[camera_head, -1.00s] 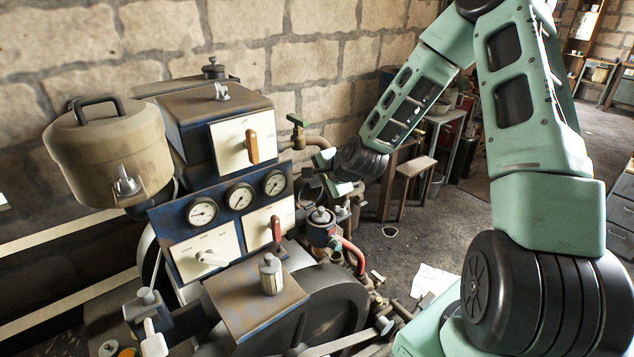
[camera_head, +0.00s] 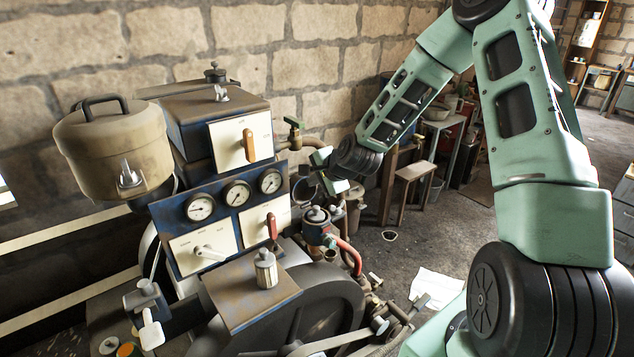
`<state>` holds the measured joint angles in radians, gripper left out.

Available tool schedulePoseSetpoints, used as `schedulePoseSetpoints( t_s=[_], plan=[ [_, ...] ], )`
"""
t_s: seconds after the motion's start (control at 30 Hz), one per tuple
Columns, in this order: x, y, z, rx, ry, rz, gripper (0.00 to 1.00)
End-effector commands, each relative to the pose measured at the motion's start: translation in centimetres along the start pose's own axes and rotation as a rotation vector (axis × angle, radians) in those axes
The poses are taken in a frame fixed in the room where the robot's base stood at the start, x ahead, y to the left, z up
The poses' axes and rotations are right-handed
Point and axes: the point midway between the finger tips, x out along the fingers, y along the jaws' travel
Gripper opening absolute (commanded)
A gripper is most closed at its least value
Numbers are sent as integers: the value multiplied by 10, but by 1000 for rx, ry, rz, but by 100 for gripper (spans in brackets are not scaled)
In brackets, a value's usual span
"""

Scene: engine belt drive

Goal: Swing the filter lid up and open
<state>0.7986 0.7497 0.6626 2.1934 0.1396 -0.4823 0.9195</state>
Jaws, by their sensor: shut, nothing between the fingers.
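My gripper (camera_head: 328,171) is at the right side of the engine, beside the gauge panel, shut and empty. Its pale green fingers are small in the picture, and I cannot tell whether they touch anything. A dark round piece (camera_head: 304,190) shows left of the fingers. I cannot tell which of these is the filter lid. A large tan canister (camera_head: 113,150) with a black top handle stands at the left; its top looks closed. My gripper is well apart from it.
The gauge panel (camera_head: 222,197) has three dials, levers and cream plates. A red pipe (camera_head: 351,258) curves below. A stool (camera_head: 413,172) stands behind, with open floor to the right.

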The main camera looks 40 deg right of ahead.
Motion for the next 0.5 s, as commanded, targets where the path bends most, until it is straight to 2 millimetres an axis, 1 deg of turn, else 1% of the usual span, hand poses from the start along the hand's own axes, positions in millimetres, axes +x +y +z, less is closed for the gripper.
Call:
schedulePoseSetpoints(
  t_s=[0.07,0.17,0.37,0.5],
  plan=[
    [1,-2,0,-1,-1,0,0],
    [-6,-4,0,-2,1,-2,0],
    [-23,-6,-1,-3,2,-2,0],
    [-39,-8,-1,-2,2,-3,0]
  ],
)
